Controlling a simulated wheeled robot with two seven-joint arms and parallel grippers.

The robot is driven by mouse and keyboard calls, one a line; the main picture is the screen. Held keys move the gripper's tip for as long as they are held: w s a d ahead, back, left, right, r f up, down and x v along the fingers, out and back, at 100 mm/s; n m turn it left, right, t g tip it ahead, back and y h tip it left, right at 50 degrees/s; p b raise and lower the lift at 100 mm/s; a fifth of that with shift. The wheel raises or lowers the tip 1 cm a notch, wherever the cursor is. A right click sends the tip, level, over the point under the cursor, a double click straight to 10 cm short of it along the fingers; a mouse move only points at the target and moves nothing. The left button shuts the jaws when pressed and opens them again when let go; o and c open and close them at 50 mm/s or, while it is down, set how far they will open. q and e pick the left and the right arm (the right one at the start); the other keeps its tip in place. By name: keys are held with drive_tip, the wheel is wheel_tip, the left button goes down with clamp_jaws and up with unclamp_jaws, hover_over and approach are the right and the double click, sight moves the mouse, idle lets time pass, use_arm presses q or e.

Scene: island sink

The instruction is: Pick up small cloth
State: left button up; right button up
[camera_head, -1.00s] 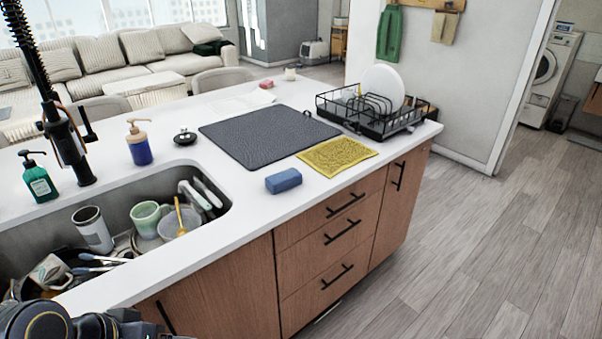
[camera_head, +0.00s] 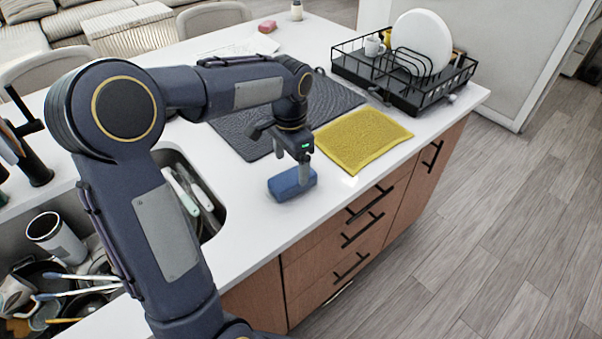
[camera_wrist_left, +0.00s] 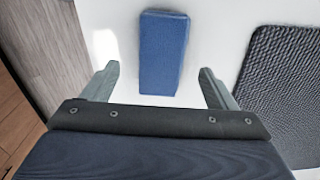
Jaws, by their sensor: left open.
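A small blue block-like piece (camera_head: 291,187), like a folded cloth or sponge, lies on the white counter near its front edge. A flat yellow textured cloth (camera_head: 365,140) lies to its right. My left gripper (camera_head: 291,168) is above the blue piece, pointing down, and partly hides it. In the left wrist view the blue piece (camera_wrist_left: 163,52) lies between the two open fingers, with a gap on each side. The fingers hold nothing. My right gripper is out of view.
A dark grey mat (camera_head: 340,97) lies behind the blue piece. A black dish rack (camera_head: 428,93) with a white plate (camera_head: 421,43) stands at the back right. The sink at left holds a cup (camera_head: 55,238) and other dishes.

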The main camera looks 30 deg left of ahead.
sight(291, 176)
use_arm(q)
drive_tip(key=shift+s+f, duration=0.1)
drive_tip(key=shift+f, duration=0.45)
drive_tip(key=shift+a+f, duration=0.15)
drive_tip(key=shift+f, duration=2.15)
drive_tip(key=c, duration=1.1)
drive_tip(key=shift+o, duration=0.2)
drive_tip(key=shift+r, duration=0.15)
drive_tip(key=shift+r, duration=0.2)
drive_tip(key=shift+w+r+p, duration=0.2)
drive_tip(key=shift+r+p, duration=0.1)
drive_tip(key=shift+r, duration=0.75)
drive_tip(key=s+d+r+b, duration=0.1)
drive_tip(key=s+d+r, duration=0.6)
drive_tip(key=s+r, duration=0.3)
drive_tip(key=shift+s+d+b, duration=0.2)
drive_tip(key=shift+s+b, duration=0.2)
drive_tip(key=shift+s, duration=0.65)
